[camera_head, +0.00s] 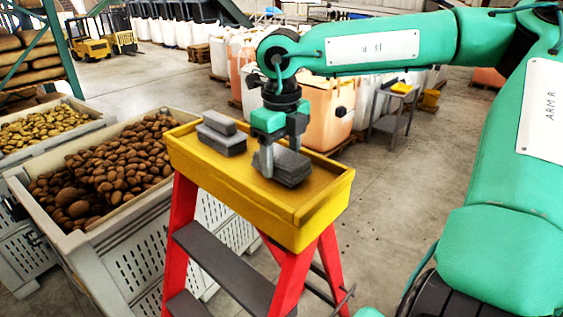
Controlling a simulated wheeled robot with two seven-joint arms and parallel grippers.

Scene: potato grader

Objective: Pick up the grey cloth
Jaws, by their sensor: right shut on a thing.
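A grey folded cloth (291,171) lies on the right part of the yellow top tray (300,222) of a red stepladder. My right gripper (279,157) points down at it from above, its fingers shut on the cloth. The cloth appears to be at the tray surface; I cannot tell if it is lifted. A second grey folded-looking stack (222,140), similar in colour, sits on the tray to the left, apart from the gripper. My left gripper is not in view.
The stepladder's red leg (180,245) stands beside a grey crate (75,240) of brown potatoes. Another crate (98,123) of yellow potatoes is further left. A small grey stand (391,118) is behind. The concrete floor right of the ladder is clear.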

